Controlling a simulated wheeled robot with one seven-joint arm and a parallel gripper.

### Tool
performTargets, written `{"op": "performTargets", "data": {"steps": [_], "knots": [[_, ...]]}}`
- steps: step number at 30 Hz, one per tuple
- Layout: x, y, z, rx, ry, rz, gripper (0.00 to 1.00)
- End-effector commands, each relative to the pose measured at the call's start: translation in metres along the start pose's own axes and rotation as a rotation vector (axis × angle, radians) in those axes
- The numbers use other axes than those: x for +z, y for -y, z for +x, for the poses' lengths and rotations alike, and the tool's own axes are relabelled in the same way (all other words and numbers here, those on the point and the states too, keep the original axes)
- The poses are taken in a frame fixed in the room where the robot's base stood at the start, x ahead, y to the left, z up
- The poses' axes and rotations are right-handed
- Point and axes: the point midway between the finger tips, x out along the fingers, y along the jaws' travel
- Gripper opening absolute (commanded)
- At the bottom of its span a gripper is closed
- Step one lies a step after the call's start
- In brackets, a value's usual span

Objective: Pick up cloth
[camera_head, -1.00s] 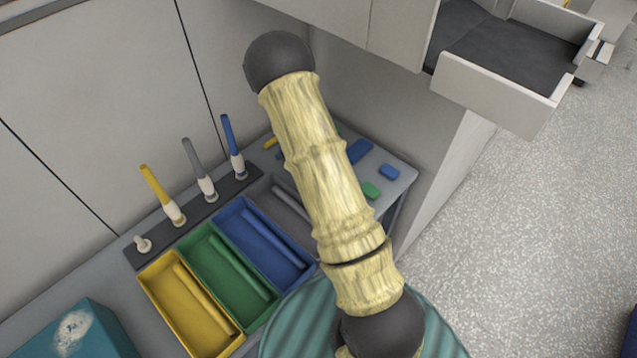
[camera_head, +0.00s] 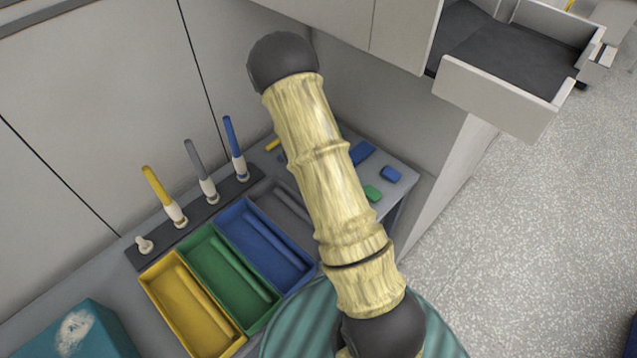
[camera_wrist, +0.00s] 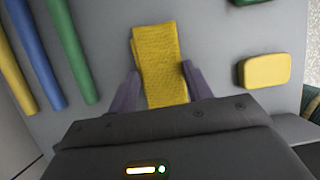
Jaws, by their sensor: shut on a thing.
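The yellow cloth (camera_wrist: 157,50) lies as a folded strip in the wrist view, upright in the picture against a grey surface. My gripper (camera_wrist: 160,84) has its two purple-grey fingers on either side of the cloth's near part and is shut on it. I cannot tell whether the cloth is clear of the surface. In the head view my own arm hides both the gripper and the cloth.
A yellow block (camera_wrist: 267,71) lies right of the gripper. Coloured rods, including a green one (camera_wrist: 70,50), lie left. The head view shows a yellow tray (camera_head: 190,305), a green tray (camera_head: 228,275), a blue tray (camera_head: 265,245) and upright handled tools, including a blue one (camera_head: 234,145).

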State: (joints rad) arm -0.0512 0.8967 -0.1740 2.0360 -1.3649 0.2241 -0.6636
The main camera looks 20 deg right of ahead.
Motion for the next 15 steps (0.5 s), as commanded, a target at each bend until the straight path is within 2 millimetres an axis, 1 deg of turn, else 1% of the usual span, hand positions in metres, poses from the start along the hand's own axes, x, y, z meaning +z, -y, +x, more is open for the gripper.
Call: {"op": "performTargets", "data": {"steps": [5, 12, 15], "knots": [[0.011, -0.001, -0.025, 0.003, 0.0, 0.003, 0.28], [0.029, 0.0, -0.069, 0.003, 0.0, 0.003, 0.28], [0.034, -0.001, -0.081, 0.002, 0.0, 0.002, 0.28]]}}
